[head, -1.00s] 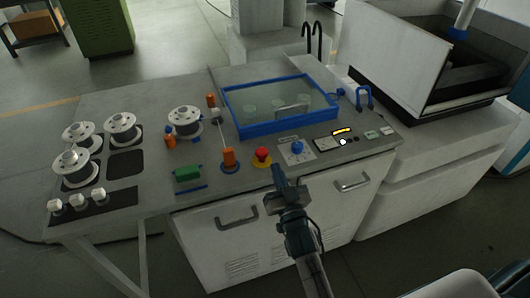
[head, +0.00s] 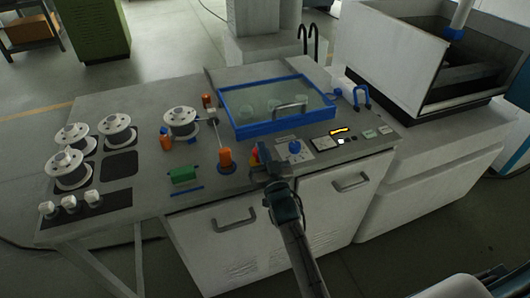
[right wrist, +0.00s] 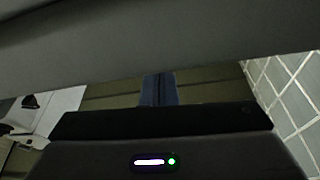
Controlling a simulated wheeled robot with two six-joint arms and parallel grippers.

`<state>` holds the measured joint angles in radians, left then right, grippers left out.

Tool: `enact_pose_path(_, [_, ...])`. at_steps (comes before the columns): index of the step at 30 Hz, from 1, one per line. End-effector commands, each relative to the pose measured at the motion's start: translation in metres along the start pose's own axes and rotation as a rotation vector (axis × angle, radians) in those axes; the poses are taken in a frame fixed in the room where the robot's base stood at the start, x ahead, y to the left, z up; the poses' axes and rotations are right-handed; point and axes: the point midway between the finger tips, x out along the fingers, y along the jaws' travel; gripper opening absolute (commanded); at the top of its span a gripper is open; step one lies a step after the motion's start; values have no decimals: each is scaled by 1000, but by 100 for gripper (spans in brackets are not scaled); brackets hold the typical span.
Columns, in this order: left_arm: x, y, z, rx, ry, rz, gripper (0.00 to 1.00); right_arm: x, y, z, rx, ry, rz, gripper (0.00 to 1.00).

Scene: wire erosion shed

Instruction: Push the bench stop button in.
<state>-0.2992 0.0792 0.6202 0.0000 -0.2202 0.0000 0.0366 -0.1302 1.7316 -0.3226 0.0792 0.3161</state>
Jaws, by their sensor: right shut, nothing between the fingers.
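The bench stop button (head: 255,152) is a red mushroom head on a yellow base, set near the front edge of the bench top. In the right wrist view the shut blue-grey fingers (right wrist: 158,90) show, but the button does not. My left gripper is not in view.
A blue-framed glass lid (head: 268,106) lies behind. Several spools fill the left side.

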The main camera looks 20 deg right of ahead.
Motion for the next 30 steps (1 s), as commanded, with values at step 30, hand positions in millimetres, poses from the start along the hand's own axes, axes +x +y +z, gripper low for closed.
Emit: enact_pose_path(30, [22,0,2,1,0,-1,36,-12,2,35,4,-14,2,0])
